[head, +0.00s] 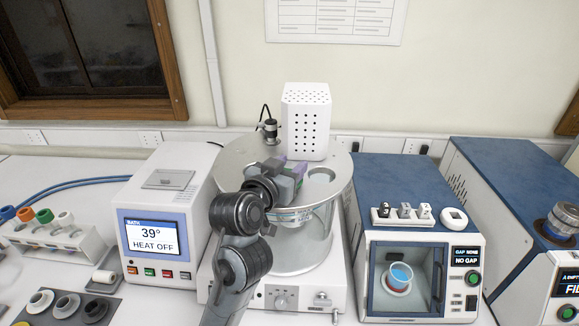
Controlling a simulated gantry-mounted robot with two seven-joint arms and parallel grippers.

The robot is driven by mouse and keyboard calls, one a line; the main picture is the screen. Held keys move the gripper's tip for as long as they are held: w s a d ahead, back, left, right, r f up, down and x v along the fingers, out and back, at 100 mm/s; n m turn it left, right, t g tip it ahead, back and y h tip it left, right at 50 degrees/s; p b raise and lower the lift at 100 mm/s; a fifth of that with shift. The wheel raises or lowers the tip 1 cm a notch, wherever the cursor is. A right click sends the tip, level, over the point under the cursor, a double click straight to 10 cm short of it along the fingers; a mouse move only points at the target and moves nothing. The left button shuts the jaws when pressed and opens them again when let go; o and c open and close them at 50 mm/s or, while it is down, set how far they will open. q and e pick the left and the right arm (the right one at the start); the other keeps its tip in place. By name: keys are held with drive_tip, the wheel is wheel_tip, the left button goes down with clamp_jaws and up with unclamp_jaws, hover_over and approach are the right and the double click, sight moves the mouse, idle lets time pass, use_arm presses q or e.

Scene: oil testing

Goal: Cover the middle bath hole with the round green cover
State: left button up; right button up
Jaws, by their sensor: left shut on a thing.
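My left gripper (291,172), with purple fingertips, is over the middle of the round metal bath lid (238,160). It is shut on the round green cover (299,184), of which only a small green sliver shows beside the fingers. The middle bath hole is hidden beneath my gripper and wrist. I cannot tell whether the cover touches the lid. An open hole (321,176) shows in the lid just right of the gripper. My right gripper is not in view.
A white perforated tower (306,120) stands on the lid behind the gripper, with a small black-and-silver fitting (270,128) to its left. The bath controller (152,236) reads 39° and HEAT OFF. A blue-topped tester (414,180) stands to the right, close to the bath.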

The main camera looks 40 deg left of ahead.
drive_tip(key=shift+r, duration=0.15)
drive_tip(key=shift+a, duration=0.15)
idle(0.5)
use_arm(q)
drive_tip(key=shift+f+b, duration=0.35)
drive_tip(key=shift+f, duration=0.2)
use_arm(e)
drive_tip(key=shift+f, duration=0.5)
use_arm(q)
drive_tip(key=o, duration=0.8)
drive_tip(key=shift+r, duration=0.1)
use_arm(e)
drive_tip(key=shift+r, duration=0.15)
